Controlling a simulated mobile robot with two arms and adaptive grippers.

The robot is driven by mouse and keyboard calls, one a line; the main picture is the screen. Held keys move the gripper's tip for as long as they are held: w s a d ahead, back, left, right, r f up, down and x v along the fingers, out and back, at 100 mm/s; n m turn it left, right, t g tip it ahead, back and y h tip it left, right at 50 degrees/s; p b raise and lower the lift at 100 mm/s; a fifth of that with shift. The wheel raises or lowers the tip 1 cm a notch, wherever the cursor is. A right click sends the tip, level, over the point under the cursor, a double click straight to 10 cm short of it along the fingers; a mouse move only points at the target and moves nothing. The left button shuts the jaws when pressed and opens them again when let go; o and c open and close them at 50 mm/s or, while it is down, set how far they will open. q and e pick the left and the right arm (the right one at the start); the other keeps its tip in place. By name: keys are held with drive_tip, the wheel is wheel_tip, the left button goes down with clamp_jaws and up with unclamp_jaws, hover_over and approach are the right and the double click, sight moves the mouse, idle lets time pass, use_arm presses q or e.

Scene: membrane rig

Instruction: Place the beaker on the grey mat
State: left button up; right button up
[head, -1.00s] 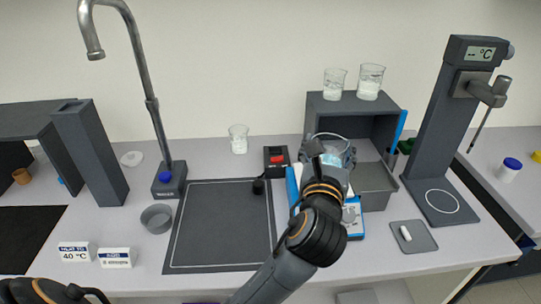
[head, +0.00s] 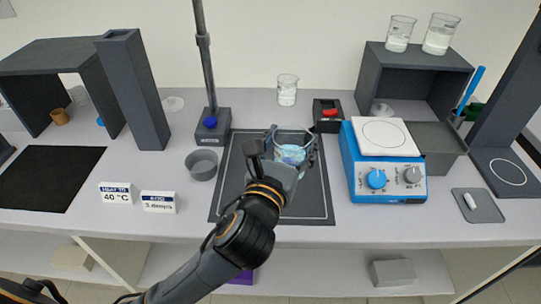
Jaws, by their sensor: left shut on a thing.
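The beaker (head: 291,153) is clear glass with pale blue contents. My left gripper (head: 291,148) is shut on it and holds it over the grey mat (head: 235,190). The mat is a dark grey rectangle with a thin light border, in the middle of the table. The beaker looks upright; I cannot tell whether its base touches the mat. My gripper and wrist hide part of the beaker and of the mat. My right gripper is not in view.
A blue hotplate (head: 388,165) stands right of the mat, with a red-switched box (head: 327,116) behind. A small beaker (head: 287,90) stands at the back. A grey dish (head: 202,165) and two label cards (head: 158,202) are to the left. The mat's left part is clear.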

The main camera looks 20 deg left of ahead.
use_arm(q)
drive_tip(key=w+f, duration=0.1)
drive_tip(key=w, duration=0.1)
drive_tip(key=w+a+f, duration=0.1)
drive_tip(key=w, duration=0.1)
drive_tip(key=w+a+f, duration=0.1)
drive_tip(key=w, duration=0.1)
drive_tip(key=shift+w+a, duration=0.1)
drive_tip(key=shift+w, duration=0.1)
drive_tip(key=shift+w+a+f+b, duration=0.25)
drive_tip(key=shift+w+f, duration=0.5)
drive_tip(key=shift+f, duration=0.7)
drive_tip(key=shift+w+a+f+b, duration=0.1)
drive_tip(key=shift+w+a+f, duration=0.2)
drive_tip(key=shift+w+f, duration=0.85)
drive_tip(key=shift+w+a+f+b, duration=0.25)
drive_tip(key=shift+w+f, duration=0.15)
drive_tip(key=shift+f, duration=1.4)
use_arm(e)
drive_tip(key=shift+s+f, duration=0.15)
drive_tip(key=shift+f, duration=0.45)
use_arm(q)
drive_tip(key=shift+f, duration=0.2)
drive_tip(key=o, duration=1.4)
drive_tip(key=shift+c, duration=0.2)
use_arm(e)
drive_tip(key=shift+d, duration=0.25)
use_arm(q)
drive_tip(key=shift+r, duration=0.1)
